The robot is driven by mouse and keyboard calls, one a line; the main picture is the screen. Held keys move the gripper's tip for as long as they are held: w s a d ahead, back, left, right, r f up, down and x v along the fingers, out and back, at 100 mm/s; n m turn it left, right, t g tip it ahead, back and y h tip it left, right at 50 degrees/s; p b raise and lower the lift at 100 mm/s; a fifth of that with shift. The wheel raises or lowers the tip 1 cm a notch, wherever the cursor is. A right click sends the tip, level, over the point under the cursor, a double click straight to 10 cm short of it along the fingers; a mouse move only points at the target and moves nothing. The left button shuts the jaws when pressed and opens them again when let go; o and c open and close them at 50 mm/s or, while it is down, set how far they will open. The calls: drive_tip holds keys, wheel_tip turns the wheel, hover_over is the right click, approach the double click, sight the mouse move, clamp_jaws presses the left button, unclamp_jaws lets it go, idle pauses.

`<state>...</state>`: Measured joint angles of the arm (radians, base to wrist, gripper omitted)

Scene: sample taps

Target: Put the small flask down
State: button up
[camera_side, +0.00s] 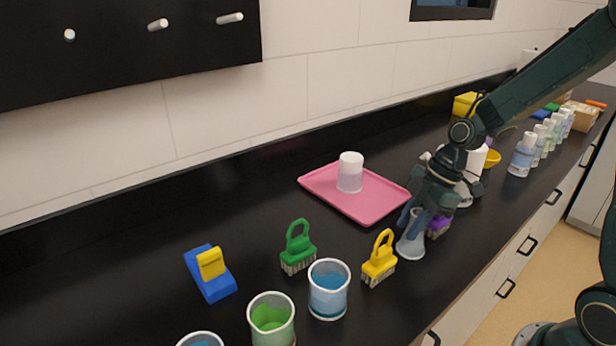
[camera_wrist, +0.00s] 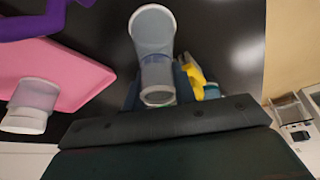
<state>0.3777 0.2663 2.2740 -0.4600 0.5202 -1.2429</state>
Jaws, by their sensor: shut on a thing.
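The small flask (camera_side: 411,240) is clear, with a wide base and a narrow neck. It is upright at the black counter's front part, right of the yellow brush; I cannot tell whether its base touches the counter. My gripper (camera_side: 411,215) is shut on its neck from above. In the wrist view the flask (camera_wrist: 153,38) points away from my gripper (camera_wrist: 158,95), its round base at the far end and its rim close to the camera.
A pink tray (camera_side: 372,208) with a white-capped jar (camera_side: 350,172) lies behind. The yellow brush (camera_side: 379,262), green brush (camera_side: 298,250) and beakers (camera_side: 328,290) stand left. Several bottles (camera_side: 522,155) line the right.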

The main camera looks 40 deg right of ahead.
drive_tip(key=o, duration=1)
drive_tip(key=shift+f, duration=0.1)
drive_tip(key=shift+c, duration=0.2)
drive_tip(key=v, duration=1.2)
drive_tip(key=shift+a+r, duration=0.15)
drive_tip(key=shift+r, duration=0.1)
drive_tip(key=s+a+r+m+t+h, duration=0.1)
drive_tip(key=s+a+r+m+h, duration=0.1)
drive_tip(key=s+m, duration=0.4)
drive_tip(key=s+a+r+m+t+h, duration=0.2)
drive_tip(key=s+a+m, duration=0.2)
drive_tip(key=s+m, duration=0.2)
drive_tip(key=shift+s+a+r+m+t, duration=0.2)
drive_tip(key=shift+s+r+m+t, duration=0.15)
drive_tip(key=shift+s, duration=0.9)
